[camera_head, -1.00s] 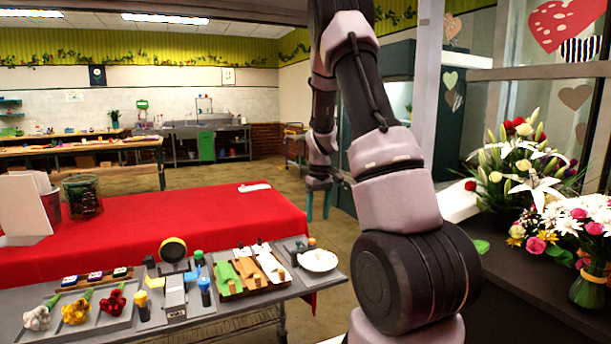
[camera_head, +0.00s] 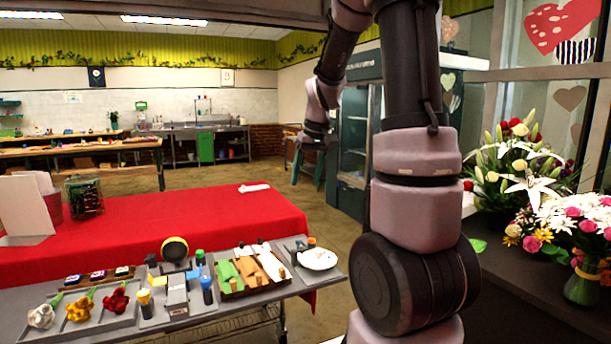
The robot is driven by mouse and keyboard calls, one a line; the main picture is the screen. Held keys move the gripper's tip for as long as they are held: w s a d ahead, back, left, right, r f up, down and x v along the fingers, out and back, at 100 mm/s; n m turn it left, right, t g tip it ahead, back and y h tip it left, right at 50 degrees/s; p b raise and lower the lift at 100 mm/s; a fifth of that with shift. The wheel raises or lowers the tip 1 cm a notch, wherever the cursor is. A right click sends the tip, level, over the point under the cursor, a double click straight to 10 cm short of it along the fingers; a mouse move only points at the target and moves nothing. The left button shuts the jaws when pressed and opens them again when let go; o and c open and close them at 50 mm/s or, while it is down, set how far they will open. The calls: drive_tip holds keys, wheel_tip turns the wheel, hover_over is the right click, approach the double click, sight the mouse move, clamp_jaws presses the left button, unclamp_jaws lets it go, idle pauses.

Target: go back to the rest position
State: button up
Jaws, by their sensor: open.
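My gripper (camera_head: 307,176) hangs in the air near the middle of the view, fingers pointing down. Its two teal fingers are apart, with nothing visible between them. It appears above and beyond the right end of the red-covered table (camera_head: 180,214), clear of everything. My arm rises at centre right, and its upper part runs out of the top of the picture.
A grey workbench (camera_head: 225,318) at the front left carries white, yellow and red flowers, small tools and a white dish (camera_head: 318,259). Bouquets (camera_head: 520,165) stand on a dark counter (camera_head: 515,275) at right. A glass-door cabinet (camera_head: 352,140) stands behind my arm. Open floor (camera_head: 225,172) lies beyond the red table.

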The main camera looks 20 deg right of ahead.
drive_tip(key=shift+s+a+r, duration=0.2)
drive_tip(key=shift+s+r, duration=0.05)
drive_tip(key=shift+r, duration=0.05)
idle(0.4)
drive_tip(key=s+a+r+m+t, duration=0.1)
drive_tip(key=s+a+r, duration=0.1)
drive_tip(key=s, duration=0.4)
drive_tip(key=s+a+r+m+t, duration=0.1)
drive_tip(key=s+a+r+t, duration=0.1)
drive_tip(key=s+r, duration=0.3)
drive_tip(key=s+a+r+m+t, duration=0.1)
drive_tip(key=s+a+r, duration=0.3)
drive_tip(key=s, duration=0.5)
drive_tip(key=shift+s+m+y, duration=0.15)
drive_tip(key=shift+m+y, duration=0.25)
drive_tip(key=shift+r, duration=0.1)
